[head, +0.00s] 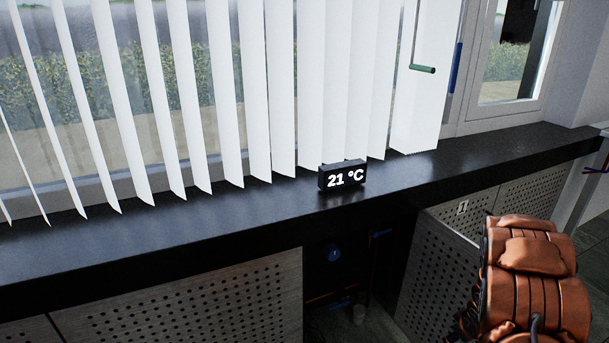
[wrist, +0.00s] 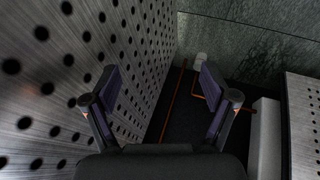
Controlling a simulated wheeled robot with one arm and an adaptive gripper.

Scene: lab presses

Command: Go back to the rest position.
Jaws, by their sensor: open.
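My gripper (wrist: 160,88) shows in the wrist view with its two dark fingers spread wide apart and nothing between them. It points into a dark recess with a perforated metal panel close on the left. In the head view my orange-brown padded arm (head: 535,270) is at the lower right, in front of the cabinet below the sill. The gripper itself does not show in the head view.
A black window sill (head: 240,215) carries a small display (head: 342,176) reading 21 °C. Below it, an open perforated door (head: 440,265) stands beside a dark opening with a blue knob (head: 334,254). In the wrist view, the perforated panel (wrist: 140,50) is close to the left finger.

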